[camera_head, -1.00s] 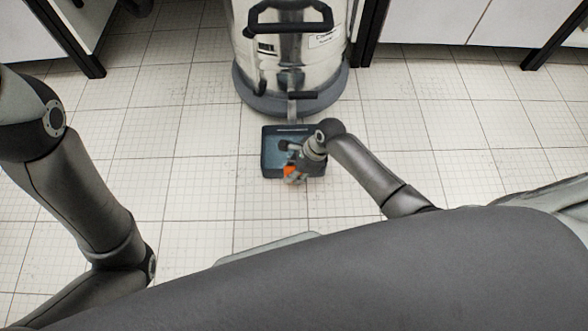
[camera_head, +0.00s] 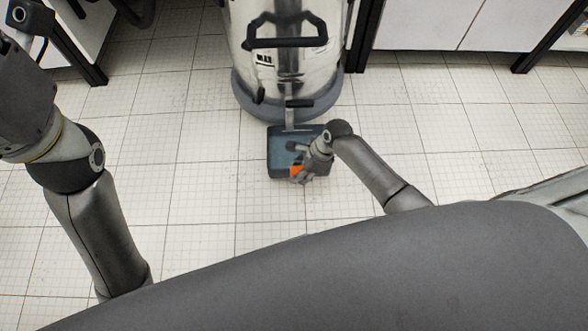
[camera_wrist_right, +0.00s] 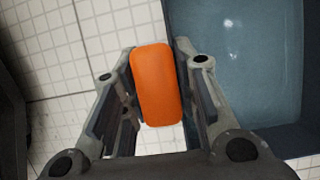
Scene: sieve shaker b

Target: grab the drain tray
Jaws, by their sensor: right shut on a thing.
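The drain tray (camera_head: 281,163) is a shallow blue-grey open box at the foot of the steel drum, in the middle of the head view. Its inside (camera_wrist_right: 240,58) fills the right of the right wrist view. An orange grip (camera_wrist_right: 157,84) sticks out from its near side. My right gripper (camera_head: 299,176) is shut on this orange grip, with one finger on each side of it. The gripper and wrist hide the tray's near right part. I cannot tell whether the tray touches the floor. My left arm shows at the left, but its gripper is out of view.
The steel drum (camera_head: 285,72) with a black handle and grey base ring stands right behind the tray, its spout (camera_head: 290,118) above the tray's back edge. White cabinets (camera_head: 430,22) with black legs stand behind. The tiled floor (camera_head: 450,150) is clear on both sides.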

